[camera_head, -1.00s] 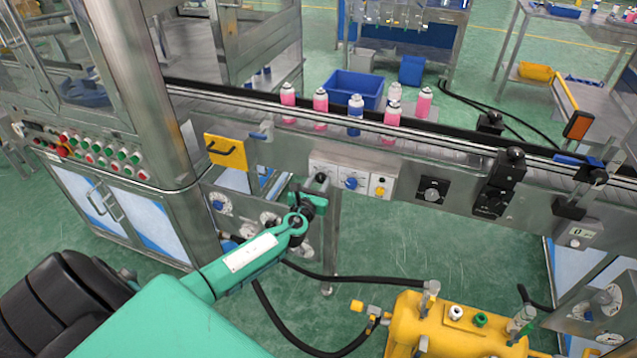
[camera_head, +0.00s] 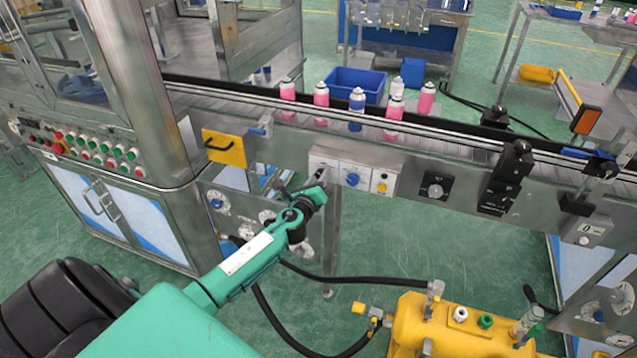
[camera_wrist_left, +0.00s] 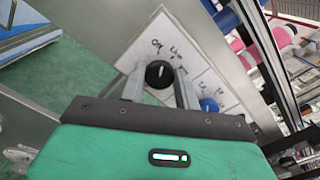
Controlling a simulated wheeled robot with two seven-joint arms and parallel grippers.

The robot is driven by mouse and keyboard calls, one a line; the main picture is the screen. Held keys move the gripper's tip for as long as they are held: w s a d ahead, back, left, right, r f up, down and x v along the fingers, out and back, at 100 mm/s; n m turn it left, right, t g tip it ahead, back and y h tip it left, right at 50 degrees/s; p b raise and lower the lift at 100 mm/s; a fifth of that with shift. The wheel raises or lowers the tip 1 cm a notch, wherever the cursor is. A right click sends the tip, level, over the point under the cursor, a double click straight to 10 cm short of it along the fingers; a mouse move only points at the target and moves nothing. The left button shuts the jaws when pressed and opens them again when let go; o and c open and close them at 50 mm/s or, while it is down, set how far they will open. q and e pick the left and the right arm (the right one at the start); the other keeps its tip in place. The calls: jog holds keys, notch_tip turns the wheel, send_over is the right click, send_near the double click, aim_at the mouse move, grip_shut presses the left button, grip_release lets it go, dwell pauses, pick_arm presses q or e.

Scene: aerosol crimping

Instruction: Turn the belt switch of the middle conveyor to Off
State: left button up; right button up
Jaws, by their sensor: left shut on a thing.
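The switch panel of the middle conveyor (camera_head: 325,161) is a row of pale plates on the conveyor's front side. My left gripper (camera_head: 319,180) is at the leftmost plate and hides its knob in the head view. In the left wrist view, the gripper's two fingers (camera_wrist_left: 160,86) are shut on a black knob (camera_wrist_left: 159,73), one finger on each side. A label reading "Off" stands above left of the knob, with partly legible lettering to its right. A blue knob (camera_head: 351,179) and a yellow knob (camera_head: 382,187) sit to the right. My right gripper is not in view.
The conveyor (camera_head: 440,144) carries several pink and blue cans (camera_head: 356,110) behind the panel. A yellow handled plate (camera_head: 225,148) is left of the switches, and a black dial (camera_head: 435,187) is right. A yellow tank (camera_head: 460,325) and hoses lie below.

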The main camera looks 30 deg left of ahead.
pick_arm(q)
jog(key=n+b, duration=0.1)
jog(key=n, duration=0.2)
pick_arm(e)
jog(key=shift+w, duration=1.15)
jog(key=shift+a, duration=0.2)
pick_arm(q)
jog(key=o, duration=1)
jog(key=shift+c, duration=0.2)
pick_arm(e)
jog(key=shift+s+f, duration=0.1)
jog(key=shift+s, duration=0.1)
pick_arm(q)
jog(key=shift+s, duration=0.1)
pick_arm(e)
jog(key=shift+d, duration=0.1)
pick_arm(q)
jog(key=b+v, duration=0.1)
jog(key=v, duration=1.2)
jog(key=shift+s+d, duration=0.1)
jog(key=shift+s, duration=0.2)
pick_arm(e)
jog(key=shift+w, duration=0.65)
